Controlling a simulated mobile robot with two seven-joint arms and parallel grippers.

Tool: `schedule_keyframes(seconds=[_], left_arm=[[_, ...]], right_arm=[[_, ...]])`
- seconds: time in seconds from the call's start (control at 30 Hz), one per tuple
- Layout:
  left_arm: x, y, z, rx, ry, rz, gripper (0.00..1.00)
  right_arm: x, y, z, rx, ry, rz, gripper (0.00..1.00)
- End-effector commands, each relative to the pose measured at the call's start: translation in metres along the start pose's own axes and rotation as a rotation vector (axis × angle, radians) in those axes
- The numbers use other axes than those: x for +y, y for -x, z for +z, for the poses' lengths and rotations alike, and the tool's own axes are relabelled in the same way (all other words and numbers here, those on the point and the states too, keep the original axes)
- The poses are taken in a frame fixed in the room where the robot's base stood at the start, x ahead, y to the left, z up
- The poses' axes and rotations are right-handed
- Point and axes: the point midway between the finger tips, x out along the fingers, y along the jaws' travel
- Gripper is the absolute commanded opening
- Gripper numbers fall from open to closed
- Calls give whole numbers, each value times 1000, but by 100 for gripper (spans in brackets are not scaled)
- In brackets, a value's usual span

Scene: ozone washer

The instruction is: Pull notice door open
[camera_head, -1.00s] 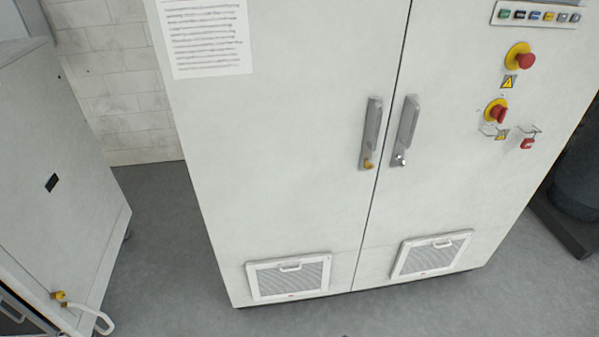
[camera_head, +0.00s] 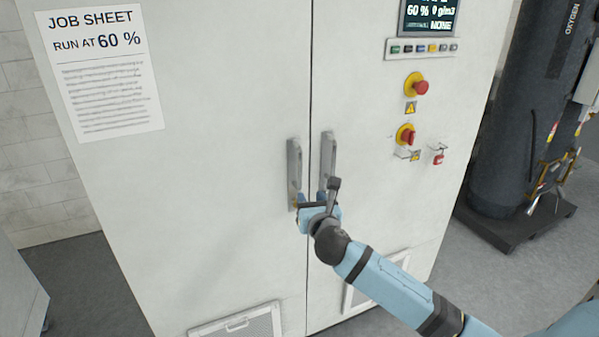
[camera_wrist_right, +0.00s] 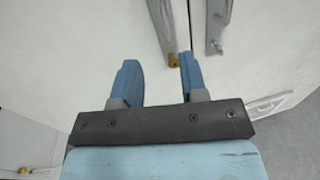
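The notice door (camera_head: 210,180) is the cabinet's left door, with the job sheet (camera_head: 101,72) on it. It looks shut, level with the right door at the dark seam. Its grey handle (camera_head: 293,165) stands upright beside the seam and also shows in the right wrist view (camera_wrist_right: 161,25), with a yellow piece (camera_wrist_right: 174,60) at its lower end. My right gripper (camera_head: 311,198) is at the lower part of this handle. In the wrist view its blue fingers (camera_wrist_right: 158,76) are apart, with the handle's lower end near the right finger; contact cannot be told. My left gripper is out of view.
The right door's handle (camera_head: 328,155) is close beside, just right of the seam. Red knobs, including an upper one (camera_head: 421,87), are on the right door. Vent grilles (camera_head: 240,325) are low on the doors. A dark oxygen cylinder (camera_head: 510,130) stands at right.

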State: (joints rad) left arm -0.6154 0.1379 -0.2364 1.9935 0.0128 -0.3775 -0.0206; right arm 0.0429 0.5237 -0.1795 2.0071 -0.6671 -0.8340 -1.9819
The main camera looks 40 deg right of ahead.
Motion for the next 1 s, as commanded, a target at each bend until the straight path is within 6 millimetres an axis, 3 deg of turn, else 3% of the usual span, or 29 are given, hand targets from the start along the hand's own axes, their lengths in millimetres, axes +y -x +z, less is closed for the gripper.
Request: schedule_keyframes(seconds=[0.1, 0.27, 0.7, 1.0], left_arm=[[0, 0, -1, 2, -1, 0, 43], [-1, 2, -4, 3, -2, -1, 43], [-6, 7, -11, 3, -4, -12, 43], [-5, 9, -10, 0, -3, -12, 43]], right_arm=[[-3, -7, 11, -25, 63, -16, 40], [-4, -25, 13, -25, 66, -19, 40], [-5, -115, 14, -23, 62, -17, 40], [-5, -141, 14, -23, 63, -15, 40]])
